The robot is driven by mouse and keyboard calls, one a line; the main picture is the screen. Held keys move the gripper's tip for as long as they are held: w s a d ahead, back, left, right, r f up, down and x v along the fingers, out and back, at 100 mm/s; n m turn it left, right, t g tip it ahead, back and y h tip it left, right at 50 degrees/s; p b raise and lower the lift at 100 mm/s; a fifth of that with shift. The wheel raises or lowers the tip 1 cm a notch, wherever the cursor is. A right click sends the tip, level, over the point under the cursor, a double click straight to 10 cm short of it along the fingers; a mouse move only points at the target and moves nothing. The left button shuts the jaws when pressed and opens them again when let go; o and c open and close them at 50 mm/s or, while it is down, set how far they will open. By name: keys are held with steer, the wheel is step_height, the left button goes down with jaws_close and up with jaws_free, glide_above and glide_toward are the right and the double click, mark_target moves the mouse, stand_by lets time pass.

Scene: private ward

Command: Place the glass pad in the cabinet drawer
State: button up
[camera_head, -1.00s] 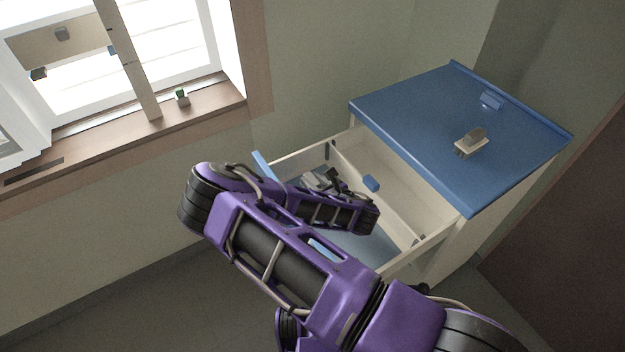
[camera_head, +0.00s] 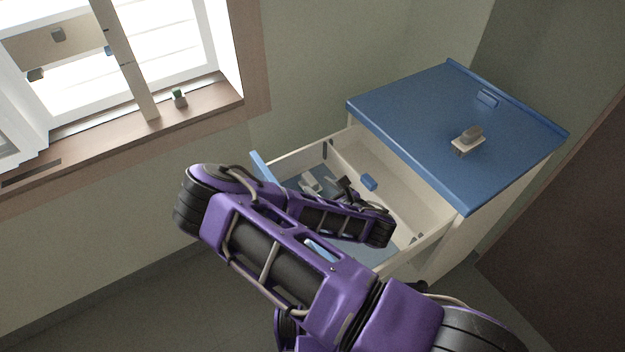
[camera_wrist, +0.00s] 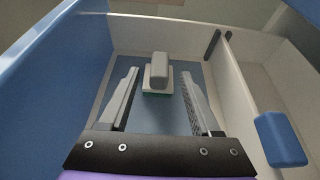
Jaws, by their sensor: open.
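The glass pad, which I take to be the pale block with a grey grip and green underside (camera_wrist: 157,78), lies on the blue floor of the open cabinet drawer (camera_wrist: 105,75). In the head view, the pad (camera_head: 309,184) shows inside the drawer (camera_head: 432,244), just left of my gripper (camera_head: 343,188). In the wrist view, my gripper (camera_wrist: 160,73) is open, with a finger on each side of the pad and gaps between. The pad appears ahead of the fingertips. My arm hides part of the drawer in the head view.
The cabinet's blue top (camera_head: 420,120) carries a similar grey-gripped block (camera_head: 467,139). A small blue block (camera_head: 369,182) is at the drawer's cabinet side.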

steer(key=v, duration=0.6)
steer(key=shift+d, duration=0.1)
steer(key=shift+r, duration=0.1)
